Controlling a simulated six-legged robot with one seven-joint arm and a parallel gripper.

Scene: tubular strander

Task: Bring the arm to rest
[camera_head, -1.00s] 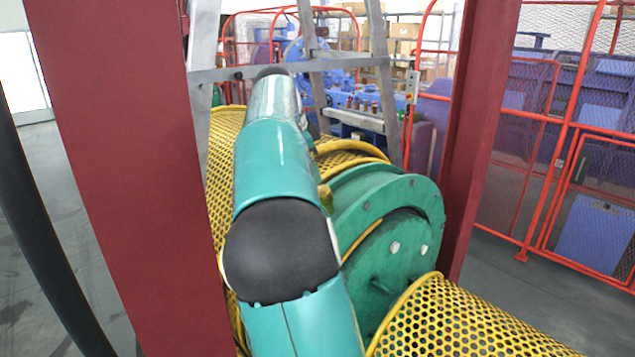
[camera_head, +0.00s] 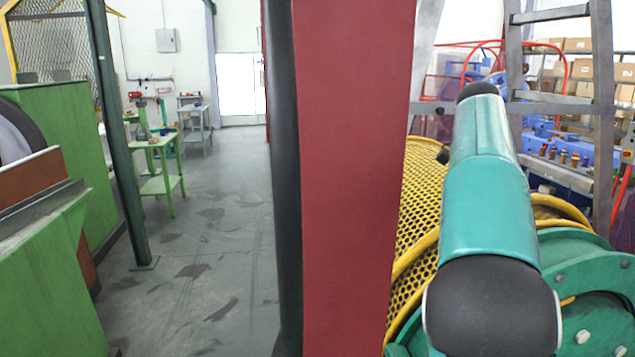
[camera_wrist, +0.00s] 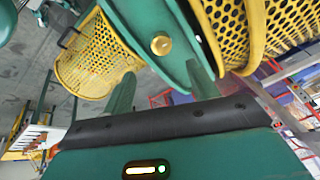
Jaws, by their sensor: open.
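My teal arm with a dark rounded joint stretches away from me on the right of the head view, over the strander. Its far end hides my gripper there. In the wrist view my gripper (camera_wrist: 161,72) shows two teal fingers standing apart, with nothing held between them. Beyond the fingers is a green machine plate with a brass-coloured bolt (camera_wrist: 161,44). Whether the fingers touch the plate, I cannot tell.
A red post (camera_head: 350,180) stands close, left of my arm. Yellow perforated guards (camera_head: 420,195) and a green drum (camera_head: 600,325) lie beside and below the arm. A grey ladder frame (camera_head: 603,90) rises behind. Open grey floor (camera_head: 200,260) runs along the left, past a green bench (camera_head: 160,145).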

